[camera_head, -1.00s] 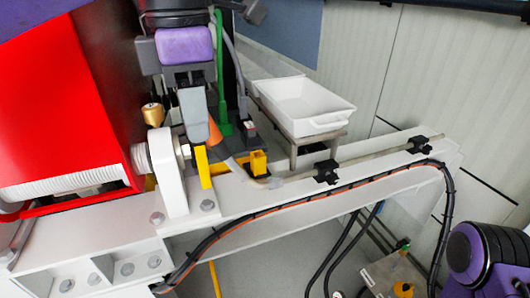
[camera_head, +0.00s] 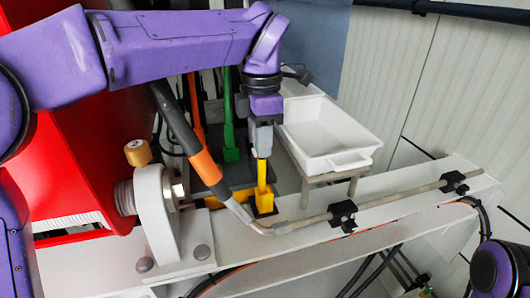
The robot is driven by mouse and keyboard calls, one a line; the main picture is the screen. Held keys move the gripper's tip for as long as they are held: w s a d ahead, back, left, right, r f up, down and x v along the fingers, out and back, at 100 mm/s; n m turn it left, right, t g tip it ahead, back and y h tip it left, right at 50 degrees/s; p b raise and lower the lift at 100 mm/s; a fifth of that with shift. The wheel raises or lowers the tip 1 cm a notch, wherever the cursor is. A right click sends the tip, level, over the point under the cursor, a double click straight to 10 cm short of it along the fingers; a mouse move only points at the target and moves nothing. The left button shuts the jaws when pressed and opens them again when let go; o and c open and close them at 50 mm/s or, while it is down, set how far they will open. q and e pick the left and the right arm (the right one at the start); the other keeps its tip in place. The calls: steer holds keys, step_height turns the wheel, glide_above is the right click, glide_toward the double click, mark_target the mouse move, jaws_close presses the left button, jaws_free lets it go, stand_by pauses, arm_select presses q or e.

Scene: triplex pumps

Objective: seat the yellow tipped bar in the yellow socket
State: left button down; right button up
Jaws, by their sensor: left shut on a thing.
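My left gripper (camera_head: 262,134) comes down from the purple arm at the upper middle. It is shut on the yellow tipped bar (camera_head: 263,173), which hangs nearly upright below the grey fingers. The bar's lower end is at the yellow socket (camera_head: 266,206) on the machine's floor, behind the white beam. The bar overlaps the socket in this view, so I cannot tell how deep it sits. My right gripper is out of view; only a purple part of my right arm shows at the lower right.
A dark lance with an orange band (camera_head: 205,167) slants just left of the bar. Green (camera_head: 229,110) and orange (camera_head: 196,115) bars stand behind. A white tray (camera_head: 330,160) is close on the right. A rod with black clamps (camera_head: 342,215) runs along the white beam (camera_head: 400,208).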

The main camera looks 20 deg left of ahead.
mark_target(264, 187)
arm_select(q)
steer(key=f, duration=0.2)
steer(key=s+f, duration=0.1)
steer(key=shift+d+f, duration=0.2)
steer(key=shift+f, duration=0.15)
steer(key=shift+w+a+f, duration=0.1)
steer(key=shift+w+f, duration=0.25)
steer(key=shift+w, duration=0.4)
steer(key=c, duration=1.1)
jaws_free()
steer(key=shift+w, duration=0.2)
steer(key=shift+s+r, duration=0.35)
steer(key=shift+s, duration=0.2)
step_height(264, 187, up, 11)
steer(key=shift+w+r+p, duration=0.1)
steer(key=shift+w+p, duration=0.05)
steer(key=shift+p, duration=0.75)
steer(key=shift+w+r, duration=0.1)
steer(key=shift+r, duration=0.25)
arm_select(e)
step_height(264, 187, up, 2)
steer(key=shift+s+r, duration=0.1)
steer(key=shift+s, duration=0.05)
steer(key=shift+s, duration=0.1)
